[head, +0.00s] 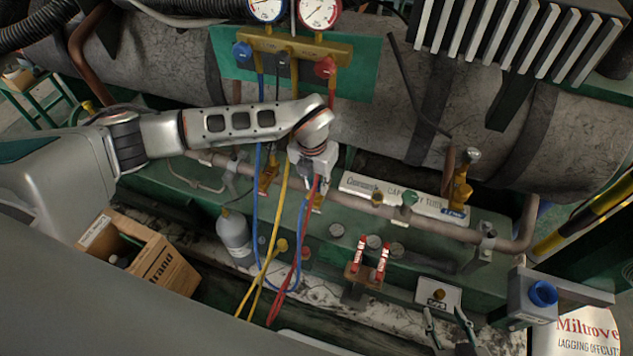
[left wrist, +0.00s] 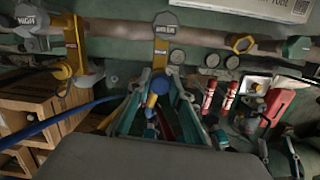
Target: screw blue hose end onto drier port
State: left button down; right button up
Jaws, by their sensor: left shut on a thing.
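My left gripper (head: 316,186) is at the pipe in the middle of the head view, its fingertips largely hidden by my own wrist. In the left wrist view its fingers (left wrist: 157,92) are shut on the blue hose end (left wrist: 157,84). The blue hose (left wrist: 85,105) runs off to the left there; in the head view the hose (head: 257,180) hangs from the gauge manifold in a loop. A brass valve (left wrist: 161,42) with a label, apparently the drier port, stands just beyond the hose end. Whether they touch is unclear. My right gripper (head: 446,315) is open and empty at the lower right.
Yellow hoses (head: 281,195) and a red hose (head: 292,255) hang close to my left wrist. A copper pipe (head: 445,229) crosses behind.

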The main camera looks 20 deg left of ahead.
pick_arm(q)
jog(key=shift+p, duration=0.4)
dwell(1.3)
jog(key=shift+f, duration=1.05)
dwell(1.0)
jog(key=m, duration=0.2)
jog(key=shift+w+r+m, duration=0.1)
jog(key=shift+m, duration=0.7)
